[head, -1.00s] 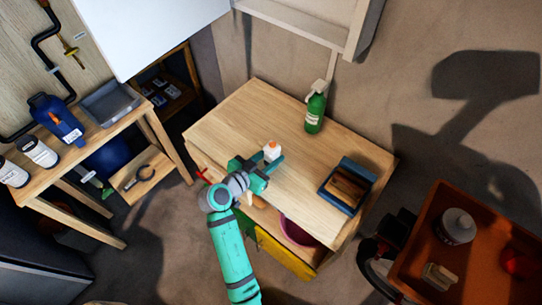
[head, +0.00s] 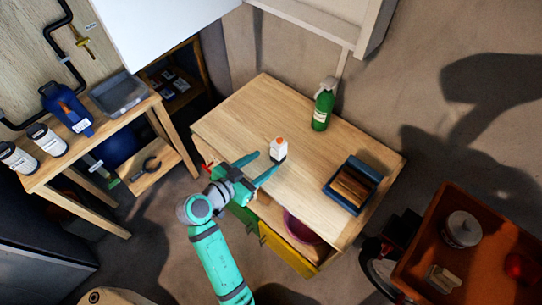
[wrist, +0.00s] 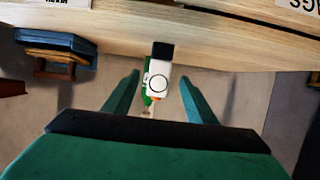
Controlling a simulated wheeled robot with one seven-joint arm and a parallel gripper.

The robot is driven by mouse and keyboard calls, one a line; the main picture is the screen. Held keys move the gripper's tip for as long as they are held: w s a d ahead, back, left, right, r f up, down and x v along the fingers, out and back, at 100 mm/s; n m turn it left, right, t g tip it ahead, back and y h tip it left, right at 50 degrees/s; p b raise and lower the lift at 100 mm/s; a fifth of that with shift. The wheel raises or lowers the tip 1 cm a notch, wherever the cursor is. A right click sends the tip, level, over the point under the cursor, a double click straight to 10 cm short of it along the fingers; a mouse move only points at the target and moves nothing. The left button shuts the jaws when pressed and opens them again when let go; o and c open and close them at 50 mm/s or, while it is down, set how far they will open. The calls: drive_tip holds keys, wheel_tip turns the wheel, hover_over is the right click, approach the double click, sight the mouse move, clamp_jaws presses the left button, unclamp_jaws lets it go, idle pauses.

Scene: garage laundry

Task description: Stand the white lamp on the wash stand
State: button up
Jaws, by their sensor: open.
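The white lamp (head: 279,151), a small white body with an orange top, stands upright on the wooden top of the cabinet, which I take as the wash stand (head: 250,110), near its front left part. In the wrist view the lamp (wrist: 158,82) shows a ring on its face and a black base against the wooden top. My gripper (head: 267,160) is open, its two fingers pointing at the lamp from the front. In the wrist view the lamp appears between the fingers, with a gap on each side. The lamp looks free of the gripper.
A green spray bottle (head: 321,108) stands at the back of the top. A blue tray (head: 337,199) with a brown block lies at the right. An open drawer with a yellow front (head: 287,252) is below the front edge. An orange cart (head: 437,215) stands at right.

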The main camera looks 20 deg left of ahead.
drive_tip(key=shift+v, duration=1.75)
